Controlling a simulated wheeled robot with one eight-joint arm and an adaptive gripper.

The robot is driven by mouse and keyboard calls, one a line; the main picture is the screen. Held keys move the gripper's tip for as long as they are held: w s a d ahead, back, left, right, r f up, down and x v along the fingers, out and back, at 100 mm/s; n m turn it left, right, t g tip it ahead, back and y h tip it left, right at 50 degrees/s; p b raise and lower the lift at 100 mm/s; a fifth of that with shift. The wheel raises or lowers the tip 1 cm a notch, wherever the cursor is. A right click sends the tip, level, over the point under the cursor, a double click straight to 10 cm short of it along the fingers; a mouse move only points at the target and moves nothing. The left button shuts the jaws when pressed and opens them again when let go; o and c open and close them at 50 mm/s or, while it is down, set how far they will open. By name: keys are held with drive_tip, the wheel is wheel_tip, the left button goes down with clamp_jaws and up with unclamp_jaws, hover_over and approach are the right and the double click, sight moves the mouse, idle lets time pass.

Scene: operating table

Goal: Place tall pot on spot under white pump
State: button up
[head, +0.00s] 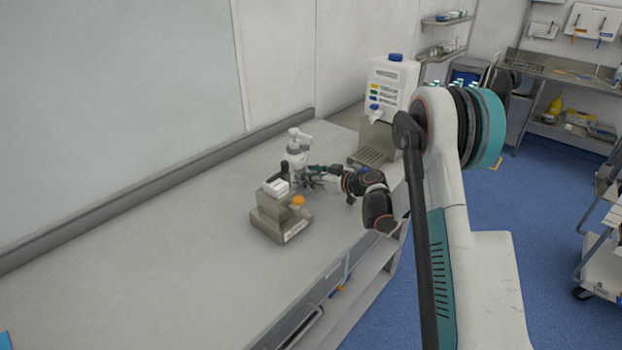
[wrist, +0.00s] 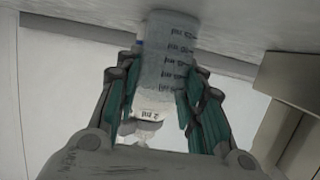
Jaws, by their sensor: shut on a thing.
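My gripper (head: 308,180) is low over the table, at the lower part of a white pump bottle (head: 296,155) that stands upright. In the wrist view, my gripper (wrist: 160,105) has its green-lined fingers on both sides of a bluish graduated bottle (wrist: 168,50), shut on it. Its wide end is at the grey surface, and a whitish narrower part with a pump-like tip shows at the other end. It appears to be the pump bottle. I cannot make out a separate tall pot. The fingers hide part of the bottle in the head view.
A metal stand (head: 268,222) with a white block and an orange-capped pot (head: 298,201) is close left of my gripper. A white canister (head: 393,85) with a blue cap stands on a metal base behind. The near left of the table (head: 150,270) is clear.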

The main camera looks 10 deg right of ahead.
drive_tip(key=shift+r, duration=0.1)
drive_tip(key=o, duration=1.1)
drive_tip(key=shift+o, duration=0.2)
drive_tip(key=shift+s+d, duration=0.1)
drive_tip(key=p+v, duration=0.2)
drive_tip(key=v, duration=0.9)
drive_tip(key=shift+s+d+r, duration=0.15)
drive_tip(key=shift+s, duration=0.2)
